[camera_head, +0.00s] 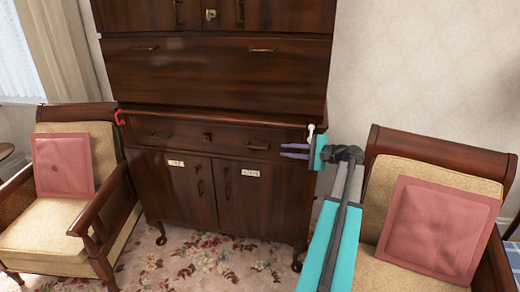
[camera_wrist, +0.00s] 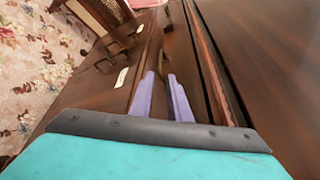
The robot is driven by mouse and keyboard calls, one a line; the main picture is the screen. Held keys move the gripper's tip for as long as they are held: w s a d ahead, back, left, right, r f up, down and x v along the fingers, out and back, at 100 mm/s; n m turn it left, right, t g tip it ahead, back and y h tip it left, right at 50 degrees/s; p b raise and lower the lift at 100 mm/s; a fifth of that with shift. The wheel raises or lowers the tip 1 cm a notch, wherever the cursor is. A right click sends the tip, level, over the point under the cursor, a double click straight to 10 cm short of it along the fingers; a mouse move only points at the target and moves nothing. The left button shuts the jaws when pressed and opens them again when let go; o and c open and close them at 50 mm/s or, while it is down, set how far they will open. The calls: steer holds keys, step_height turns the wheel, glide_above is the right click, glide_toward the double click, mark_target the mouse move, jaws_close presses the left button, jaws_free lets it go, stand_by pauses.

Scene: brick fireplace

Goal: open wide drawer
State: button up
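The wide drawer (camera_head: 205,136) is a dark wood front across the middle of the cabinet and looks shut. It has a left handle (camera_head: 161,135), a right handle (camera_head: 258,145) and a lock plate in the middle. My gripper (camera_head: 283,150) is at the right end of the drawer front, its purple fingers pointing left towards the right handle. The fingers are parted with nothing between them. In the wrist view, my gripper (camera_wrist: 160,78) lies close along the drawer front, and the near handle (camera_wrist: 163,62) shows just ahead of the fingertips, apart or touching I cannot tell.
Two labelled doors (camera_head: 190,190) are below the drawer, and a large panel (camera_head: 215,75) is above it. A left armchair (camera_head: 70,190) and a right armchair (camera_head: 430,210) with pink cushions flank the cabinet. Flowered carpet (camera_head: 210,262) lies clear in front.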

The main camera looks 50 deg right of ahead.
mark_target(260, 148)
steer(key=x, duration=1.3)
steer(key=shift+w+f+p, duration=0.1)
steer(key=shift+w+p, duration=0.05)
steer(key=shift+p, duration=0.2)
jaws_close()
stand_by(1.0)
